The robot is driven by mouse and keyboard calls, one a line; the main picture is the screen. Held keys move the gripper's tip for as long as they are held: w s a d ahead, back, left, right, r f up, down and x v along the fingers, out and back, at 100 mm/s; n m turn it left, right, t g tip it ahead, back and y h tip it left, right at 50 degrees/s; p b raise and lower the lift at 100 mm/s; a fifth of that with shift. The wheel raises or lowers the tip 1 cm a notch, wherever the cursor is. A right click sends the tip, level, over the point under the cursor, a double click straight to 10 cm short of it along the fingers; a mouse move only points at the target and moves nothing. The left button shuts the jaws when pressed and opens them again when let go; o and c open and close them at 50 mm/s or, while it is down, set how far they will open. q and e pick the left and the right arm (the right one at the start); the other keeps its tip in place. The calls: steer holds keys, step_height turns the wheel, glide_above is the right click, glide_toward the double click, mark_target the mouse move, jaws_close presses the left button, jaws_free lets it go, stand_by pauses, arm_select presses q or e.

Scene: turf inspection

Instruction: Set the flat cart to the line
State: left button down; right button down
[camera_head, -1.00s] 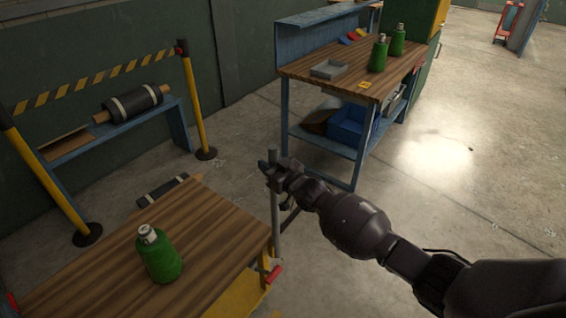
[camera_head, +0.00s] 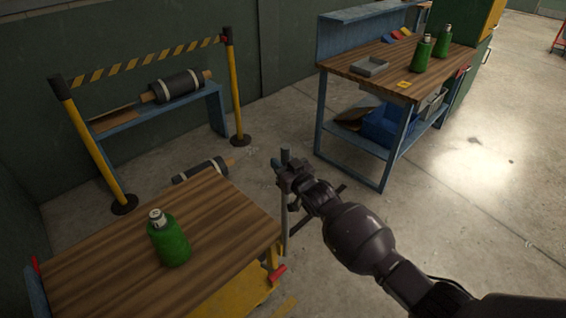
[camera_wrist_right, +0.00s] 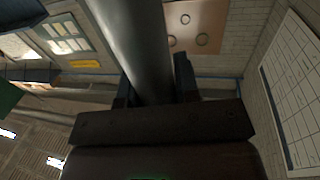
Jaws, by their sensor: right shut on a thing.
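A low cart with a flat wooden top (camera_head: 95,270), yellow lower side and red corner pieces fills the lower left of the head view. A green bottle (camera_head: 169,240) with a pale cap stands upright on it. My right gripper (camera_head: 285,170) is shut on a grey upright pole (camera_head: 285,232) by the cart's right corner. The pole also runs between the fingers in the right wrist view (camera_wrist_right: 137,45). Its lower joint is partly hidden. A short yellow floor mark (camera_head: 286,306) shows at the bottom edge; I cannot tell whether it is the line. My left gripper is not in view.
A blue-framed workbench (camera_head: 345,72) with green bottles and a grey tray stands behind right. A striped barrier (camera_head: 150,60) on yellow posts fronts a low shelf with a dark roller (camera_head: 178,86). Another roller (camera_head: 200,170) lies behind the cart. The floor at right is open.

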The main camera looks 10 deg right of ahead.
steer(key=c, duration=0.8)
jaws_free()
steer(key=shift+s+a, duration=0.2)
steer(key=shift+a, duration=0.1)
steer(key=shift+c, duration=0.2)
steer(key=shift+d, duration=0.1)
steer(key=v, duration=1)
steer(key=shift+s+d, duration=0.15)
steer(key=shift+s, duration=0.2)
